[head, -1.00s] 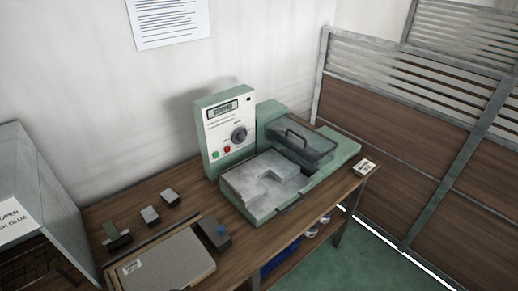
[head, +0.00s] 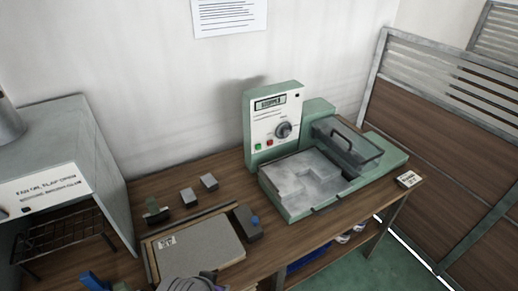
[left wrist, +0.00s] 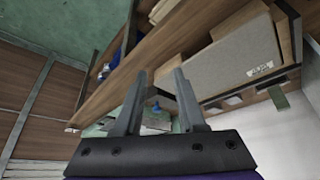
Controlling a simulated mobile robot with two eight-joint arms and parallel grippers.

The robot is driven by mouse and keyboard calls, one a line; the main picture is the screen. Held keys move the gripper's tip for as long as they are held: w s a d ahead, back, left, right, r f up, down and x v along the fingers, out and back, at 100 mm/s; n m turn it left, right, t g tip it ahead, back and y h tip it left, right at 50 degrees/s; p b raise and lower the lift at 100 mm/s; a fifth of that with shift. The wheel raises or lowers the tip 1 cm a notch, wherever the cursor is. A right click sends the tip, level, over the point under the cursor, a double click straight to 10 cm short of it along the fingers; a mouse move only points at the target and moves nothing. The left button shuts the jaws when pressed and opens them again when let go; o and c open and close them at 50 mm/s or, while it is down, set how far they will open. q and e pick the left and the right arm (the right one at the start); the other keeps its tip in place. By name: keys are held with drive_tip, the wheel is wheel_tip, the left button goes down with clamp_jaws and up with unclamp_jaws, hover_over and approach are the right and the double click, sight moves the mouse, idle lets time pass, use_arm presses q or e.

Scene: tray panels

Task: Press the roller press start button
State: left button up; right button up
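The roller press (head: 285,195) is a green machine on the wooden bench, with a grey metal bed and a dark handled cover. Its upright control panel (head: 274,122) has a display with text too small to read surely, a dark knob (head: 283,129), a green button (head: 258,147) and a red button (head: 270,142). Nothing touches the buttons. My left gripper (left wrist: 160,78) shows in the left wrist view with its two fingers apart and nothing between them. A rounded grey part at the bottom edge of the head view may be my arm. My right gripper is in neither view.
A grey board (head: 200,251) lies on the bench in front, with small blocks (head: 209,181) behind it. A metal cabinet with a wire rack (head: 62,241) stands at left. A small labelled box (head: 408,179) sits at the right bench end, near a partition (head: 440,150).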

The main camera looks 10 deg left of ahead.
use_arm(q)
clamp_jaws()
idle(1.4)
